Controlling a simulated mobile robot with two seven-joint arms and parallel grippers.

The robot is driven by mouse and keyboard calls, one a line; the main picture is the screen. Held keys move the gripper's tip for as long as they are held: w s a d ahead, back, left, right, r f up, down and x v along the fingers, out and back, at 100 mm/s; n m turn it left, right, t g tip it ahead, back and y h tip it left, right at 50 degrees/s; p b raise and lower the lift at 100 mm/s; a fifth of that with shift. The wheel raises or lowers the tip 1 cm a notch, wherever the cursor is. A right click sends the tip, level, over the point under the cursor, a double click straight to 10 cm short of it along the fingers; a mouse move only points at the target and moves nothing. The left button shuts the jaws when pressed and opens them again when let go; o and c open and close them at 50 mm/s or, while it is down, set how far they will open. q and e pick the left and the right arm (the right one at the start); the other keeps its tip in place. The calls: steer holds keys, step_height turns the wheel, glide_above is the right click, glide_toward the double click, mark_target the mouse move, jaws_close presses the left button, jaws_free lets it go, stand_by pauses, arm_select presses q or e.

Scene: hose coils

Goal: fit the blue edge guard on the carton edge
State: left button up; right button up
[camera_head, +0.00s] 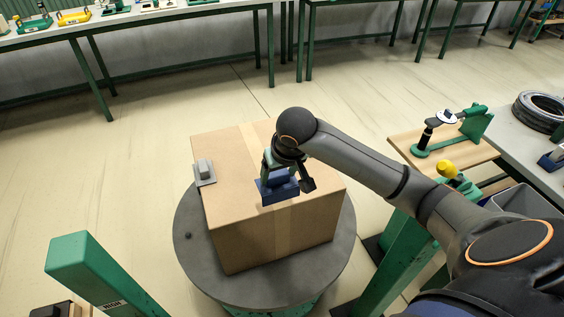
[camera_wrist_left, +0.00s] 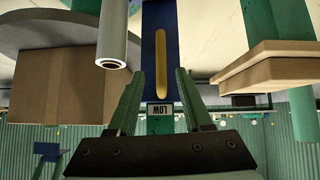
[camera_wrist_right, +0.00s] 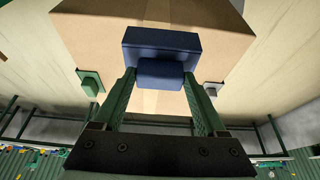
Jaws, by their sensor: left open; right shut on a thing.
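The brown carton (camera_head: 240,235) stands on a round grey turntable (camera_head: 190,255). My right gripper (camera_head: 279,176) is above the carton's near top edge, shut on the grip block of the blue edge guard (camera_head: 278,194). In the right wrist view the blue edge guard (camera_wrist_right: 160,42) lies across the taped middle of the carton (camera_wrist_right: 240,50), with its block between both fingers (camera_wrist_right: 158,82). I cannot tell whether the guard touches the edge or hangs just off it. My left gripper (camera_wrist_left: 160,80) is open and empty; it is outside the head view.
A grey edge guard (camera_head: 204,172) sits on the carton's left top edge. A green one (camera_wrist_right: 90,82) shows in the right wrist view. A green post (camera_head: 75,250) stands near left. A wooden-topped stand (camera_head: 400,140) and grey bench (camera_head: 525,150) are at the right.

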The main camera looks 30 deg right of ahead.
steer(key=shift+w+d+f, duration=0.1)
steer(key=shift+w+d, duration=0.2)
steer(key=shift+d, duration=0.25)
steer(key=b, duration=0.2)
glide_above(281, 206)
steer(key=shift+f, duration=3.95)
steer(key=shift+p, duration=0.65)
steer(key=shift+r, duration=0.1)
